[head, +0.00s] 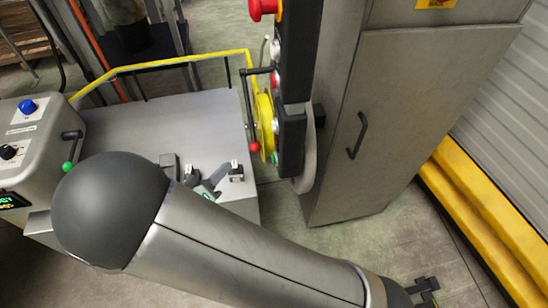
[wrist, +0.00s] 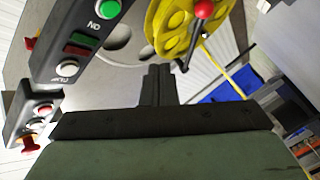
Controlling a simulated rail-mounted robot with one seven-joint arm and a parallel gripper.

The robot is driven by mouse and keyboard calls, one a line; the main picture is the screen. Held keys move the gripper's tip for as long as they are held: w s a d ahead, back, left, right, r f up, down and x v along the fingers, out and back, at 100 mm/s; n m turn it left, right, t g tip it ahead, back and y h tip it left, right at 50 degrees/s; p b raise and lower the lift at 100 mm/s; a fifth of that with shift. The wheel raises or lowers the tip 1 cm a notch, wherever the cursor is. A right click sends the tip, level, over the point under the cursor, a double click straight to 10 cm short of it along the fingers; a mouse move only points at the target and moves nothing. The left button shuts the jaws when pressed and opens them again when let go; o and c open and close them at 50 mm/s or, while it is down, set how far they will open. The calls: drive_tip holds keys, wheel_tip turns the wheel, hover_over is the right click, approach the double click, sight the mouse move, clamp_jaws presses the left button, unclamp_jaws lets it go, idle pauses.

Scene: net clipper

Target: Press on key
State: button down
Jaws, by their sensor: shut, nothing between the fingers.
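The on key is a round green button (wrist: 107,10) at the top of the wrist view, with an upside-down "ON" label beside it on the dark control panel (wrist: 72,25). In the head view this panel (head: 291,110) stands upright beside the grey cabinet, and a small part of a green button (head: 274,158) shows at its lower edge. My gripper (wrist: 158,72) is shut and empty in the wrist view. In the picture its fingertips are below and right of the green button, with no contact visible. I cannot clearly make out the gripper in the head view.
A yellow wheel (wrist: 180,28) with a red-knobbed handle (wrist: 203,8) is right of the key. A white button (wrist: 67,68) is on the same panel. The head view shows the cabinet (head: 375,120), a grey machine top (head: 165,115) and a yellow rail (head: 175,62).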

sight(274, 159)
drive_tip(key=w+d+b, duration=0.1)
drive_tip(key=w+d, duration=0.1)
drive_tip(key=d, duration=0.6)
drive_tip(key=shift+d+b, duration=0.25)
drive_tip(key=shift+b, duration=0.1)
drive_tip(key=shift+d, duration=0.1)
idle(1.7)
drive_tip(key=shift+d+p, duration=0.3)
drive_tip(key=shift+w+d, duration=0.15)
drive_tip(key=shift+d, duration=0.3)
idle(0.7)
drive_tip(key=shift+a, duration=0.1)
drive_tip(key=shift+s+a+p, duration=0.2)
drive_tip(key=shift+a+p, duration=0.35)
drive_tip(key=shift+a, duration=0.2)
drive_tip(key=shift+a, duration=0.1)
